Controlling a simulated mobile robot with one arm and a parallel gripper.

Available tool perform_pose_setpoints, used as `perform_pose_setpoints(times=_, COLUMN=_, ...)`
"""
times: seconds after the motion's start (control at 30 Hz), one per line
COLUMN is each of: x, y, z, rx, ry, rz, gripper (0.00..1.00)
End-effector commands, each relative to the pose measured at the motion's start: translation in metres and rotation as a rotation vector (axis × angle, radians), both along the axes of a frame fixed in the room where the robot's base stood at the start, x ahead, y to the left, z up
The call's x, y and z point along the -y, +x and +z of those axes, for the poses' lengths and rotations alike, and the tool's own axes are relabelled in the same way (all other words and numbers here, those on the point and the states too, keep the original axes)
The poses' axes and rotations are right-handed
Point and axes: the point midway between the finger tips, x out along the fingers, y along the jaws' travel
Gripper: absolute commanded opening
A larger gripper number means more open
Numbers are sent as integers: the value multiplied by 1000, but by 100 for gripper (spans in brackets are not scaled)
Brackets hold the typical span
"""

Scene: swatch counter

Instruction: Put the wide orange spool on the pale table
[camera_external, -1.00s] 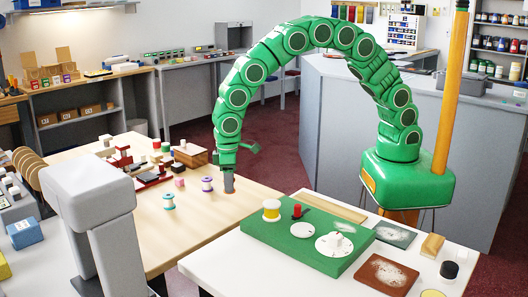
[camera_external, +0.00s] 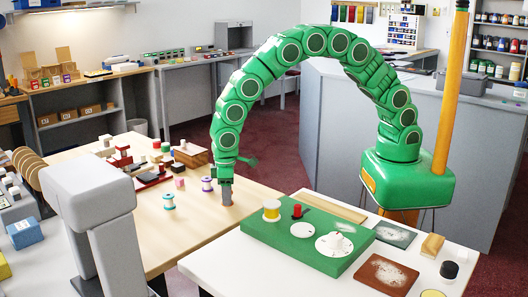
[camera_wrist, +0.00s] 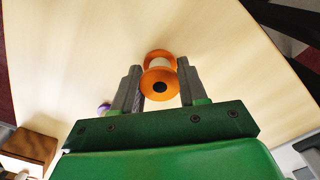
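The wide orange spool (camera_wrist: 160,83) is between the two fingers of my gripper (camera_wrist: 160,80) in the wrist view, one finger on each side and close against it. Its round end with a dark hole faces the camera. My gripper (camera_external: 226,194) looks shut on it. In the external view the fingers hide the spool. My gripper points down over the right part of the pale wooden table (camera_external: 190,228), whose surface also fills the wrist view (camera_wrist: 65,60). Whether the spool touches the table cannot be told.
A purple spool (camera_external: 207,184) stands just left of my gripper, with a turquoise spool (camera_external: 168,201) farther left. A pink spool (camera_external: 180,183) stands behind them. A white table with a green board (camera_external: 300,248) is at the right. Wood around the front is clear.

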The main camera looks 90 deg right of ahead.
Motion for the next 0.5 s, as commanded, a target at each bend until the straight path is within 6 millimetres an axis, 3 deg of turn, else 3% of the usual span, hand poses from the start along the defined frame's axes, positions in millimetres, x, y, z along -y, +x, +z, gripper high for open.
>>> perform_pose_setpoints(times=0.03, x=0, y=0, z=0, rx=0, ry=0, rz=0, gripper=50)
perform_pose_setpoints(times=0.13, x=0, y=0, z=0, rx=0, ry=0, rz=0, gripper=66)
perform_pose_setpoints(times=0.5, x=0, y=0, z=2, rx=1, ry=0, rz=0, gripper=67)
